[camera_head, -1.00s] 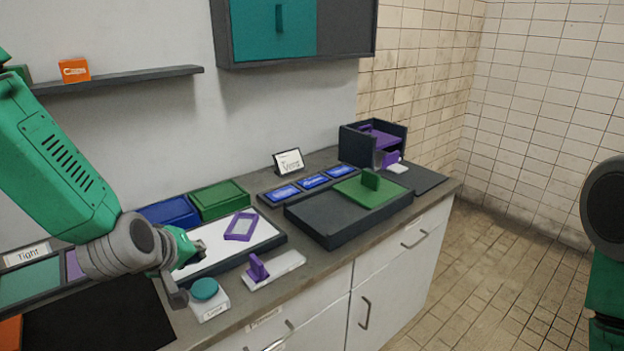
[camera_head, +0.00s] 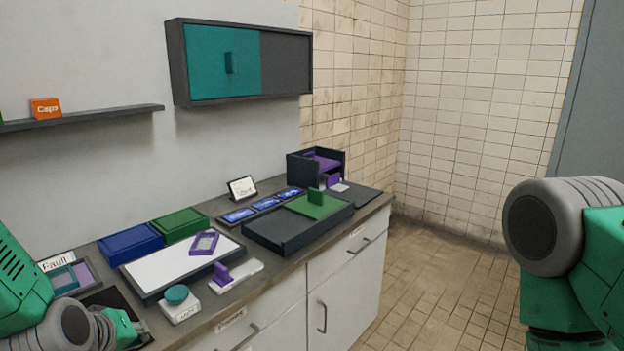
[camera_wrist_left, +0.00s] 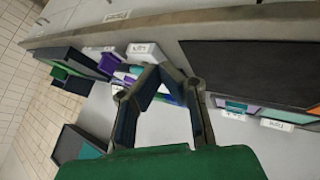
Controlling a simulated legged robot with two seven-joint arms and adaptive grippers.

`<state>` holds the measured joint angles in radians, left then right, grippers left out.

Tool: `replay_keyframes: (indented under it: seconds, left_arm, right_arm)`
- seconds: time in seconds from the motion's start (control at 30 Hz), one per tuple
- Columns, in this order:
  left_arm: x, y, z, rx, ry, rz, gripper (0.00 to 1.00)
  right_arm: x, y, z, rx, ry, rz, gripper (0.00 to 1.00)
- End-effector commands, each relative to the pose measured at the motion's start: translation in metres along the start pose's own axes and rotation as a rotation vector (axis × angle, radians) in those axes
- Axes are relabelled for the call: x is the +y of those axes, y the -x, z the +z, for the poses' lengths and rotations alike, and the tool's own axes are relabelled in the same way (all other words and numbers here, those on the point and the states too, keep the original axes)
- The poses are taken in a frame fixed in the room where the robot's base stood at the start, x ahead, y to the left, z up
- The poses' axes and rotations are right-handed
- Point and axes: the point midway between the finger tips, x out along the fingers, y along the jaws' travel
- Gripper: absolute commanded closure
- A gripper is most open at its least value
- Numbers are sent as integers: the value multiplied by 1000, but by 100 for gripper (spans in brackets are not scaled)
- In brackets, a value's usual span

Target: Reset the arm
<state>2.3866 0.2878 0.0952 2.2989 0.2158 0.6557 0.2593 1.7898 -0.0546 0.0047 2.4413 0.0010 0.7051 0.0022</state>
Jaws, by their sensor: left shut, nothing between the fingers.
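My left arm comes in at the lower left of the head view, with its gripper (camera_head: 140,332) low over the near left part of the counter. In the left wrist view the left gripper's (camera_wrist_left: 160,70) fingertips meet and hold nothing. Past the fingers, the counter and its objects appear tilted. My right arm shows at the right edge of the head view, but its gripper is out of the picture.
The counter holds a teal round button (camera_head: 177,294), a white board (camera_head: 170,268) with a purple frame (camera_head: 204,242), a blue box (camera_head: 130,245), a green box (camera_head: 180,224) and a dark tray (camera_head: 280,235). A cabinet (camera_head: 285,62) hangs above. Open floor lies right.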

Motion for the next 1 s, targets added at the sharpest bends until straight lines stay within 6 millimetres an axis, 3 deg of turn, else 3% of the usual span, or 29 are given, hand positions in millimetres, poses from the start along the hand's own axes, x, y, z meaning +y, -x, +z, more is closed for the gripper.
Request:
replay_keyframes:
  seconds: [0.27, 0.37, 0.53, 0.7, 0.83, 1.0]
  left_arm:
    - [-49, -21, 70, -112, -162, -80, 100]
    - [-74, -28, 104, -177, -243, -114, 100]
    - [-135, -36, 188, -349, -439, -180, 100]
    - [-194, -23, 266, -537, -632, -213, 100]
    - [-219, -12, 297, -623, -712, -218, 100]
    - [-226, -6, 307, -655, -742, -216, 100]
  right_arm:
    - [0, -14, 0, 1, 0, 0, 100]
    - [0, -20, 1, 0, 0, 0, 100]
    - [0, -35, 2, 0, 0, 0, 100]
    - [0, -49, 3, 0, 0, 0, 100]
    - [0, -54, 3, 0, 0, 0, 100]
    - [0, -54, 3, 0, 0, 0, 100]
